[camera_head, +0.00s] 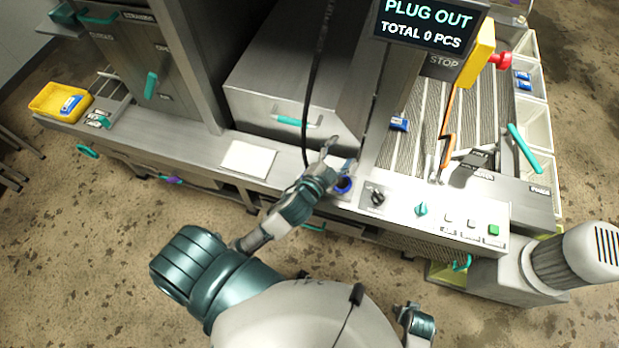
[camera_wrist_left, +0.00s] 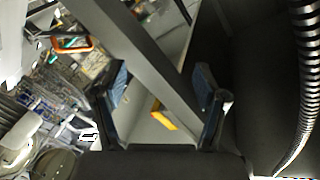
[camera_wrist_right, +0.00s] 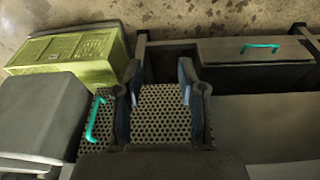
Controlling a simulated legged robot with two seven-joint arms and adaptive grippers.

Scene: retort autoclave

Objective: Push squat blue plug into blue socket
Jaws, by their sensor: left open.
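A round blue piece (camera_head: 343,186) shows on the front ledge just below my left gripper, partly beside the wrist. It looks like the blue socket; I cannot tell whether a plug sits in it. A dark hanging cable (camera_head: 312,85) comes down behind the left hand; its lower end is hidden there. A dark ribbed hose (camera_wrist_left: 308,70) runs down the right side of the left wrist view. My left gripper (camera_head: 337,155) is open, with nothing visible between its fingers (camera_wrist_left: 163,85). My right gripper (camera_wrist_right: 158,82) is open and empty above a perforated panel.
A screen (camera_head: 428,25) reads "PLUG OUT, TOTAL 0 PCS". A post (camera_head: 380,95) stands just right of the left hand. A control panel with a black knob (camera_head: 377,198) lies to the right. A white sheet (camera_head: 248,159) lies on the ledge to the left.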

